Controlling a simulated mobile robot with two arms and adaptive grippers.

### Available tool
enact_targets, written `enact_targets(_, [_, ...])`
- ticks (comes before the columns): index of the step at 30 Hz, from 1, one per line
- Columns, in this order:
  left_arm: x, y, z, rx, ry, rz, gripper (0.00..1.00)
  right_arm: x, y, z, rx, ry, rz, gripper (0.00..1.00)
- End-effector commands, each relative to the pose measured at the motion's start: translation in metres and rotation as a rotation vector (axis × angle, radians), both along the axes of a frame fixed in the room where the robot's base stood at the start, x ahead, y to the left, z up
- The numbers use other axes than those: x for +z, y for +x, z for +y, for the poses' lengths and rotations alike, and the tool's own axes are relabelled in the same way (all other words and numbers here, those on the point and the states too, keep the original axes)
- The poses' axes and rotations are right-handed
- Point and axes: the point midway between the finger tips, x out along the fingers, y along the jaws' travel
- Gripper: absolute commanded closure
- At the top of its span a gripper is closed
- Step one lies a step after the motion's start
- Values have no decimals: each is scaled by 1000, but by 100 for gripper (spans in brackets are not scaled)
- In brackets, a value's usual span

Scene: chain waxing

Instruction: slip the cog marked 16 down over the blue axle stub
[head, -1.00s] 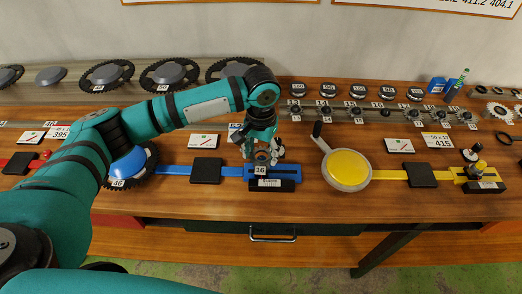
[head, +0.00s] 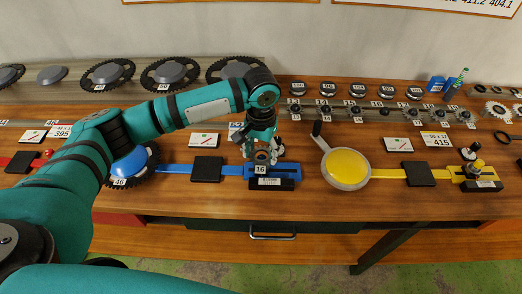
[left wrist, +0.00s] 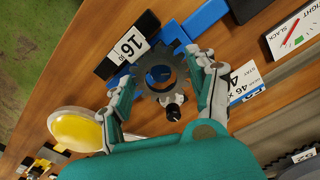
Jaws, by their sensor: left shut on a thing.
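The cog marked 16 is a grey toothed ring (left wrist: 181,72) between the fingers of my left gripper (left wrist: 163,82) in the left wrist view. My left gripper (head: 262,155) is shut on the cog, over the blue stand (head: 288,172). Blue, likely the axle stub (left wrist: 158,75), shows through the cog's hole, so the two look roughly lined up. I cannot tell whether the cog is around the stub or just above it. My right gripper is out of view.
A yellow disc (head: 347,168) and a yellow stand (head: 470,174) are to the right. A blue dome on a chainring (head: 130,165) is at the left. Several small cogs (head: 355,112) stand in a row behind. The bench front (head: 330,205) is clear.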

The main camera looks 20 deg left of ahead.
Motion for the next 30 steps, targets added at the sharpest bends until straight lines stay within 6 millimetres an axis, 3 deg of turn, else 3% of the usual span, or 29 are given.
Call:
enact_targets(26, [-11, 0, 0, 0, 0, 0, 73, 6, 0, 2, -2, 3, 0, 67])
enact_targets(27, [-11, 0, 0, 0, 0, 0, 36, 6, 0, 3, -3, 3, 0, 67])
enact_targets(30, [-11, 0, 0, 0, 0, 0, 23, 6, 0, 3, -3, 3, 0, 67])
